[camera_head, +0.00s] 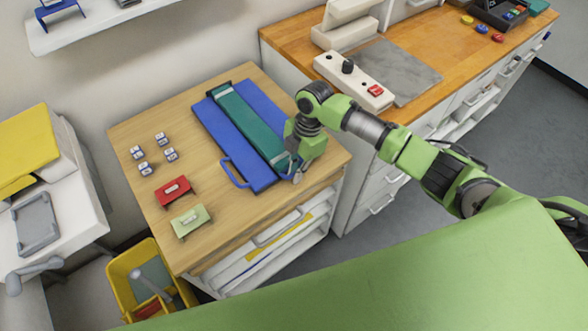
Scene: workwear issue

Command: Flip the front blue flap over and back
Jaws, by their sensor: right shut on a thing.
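A blue folding board (210,121) lies flat on the wooden table, with a blue loop handle (235,180) at its near left edge. A long teal piece with pale bands near its ends (243,120) lies along the middle of the board. A blue panel (267,104) shows on its right side. My right gripper (297,174) is low at the near right end of the board, shut at the edge of the front blue flap. The arm and gripper hide the exact grip. My left gripper is out of view.
Several small white-and-blue blocks (145,168), a red holder (173,190) and a pale green holder (190,220) stand left of the board. A yellow bin (118,275) is below the table's left edge. A wooden counter (286,40) is at the right back.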

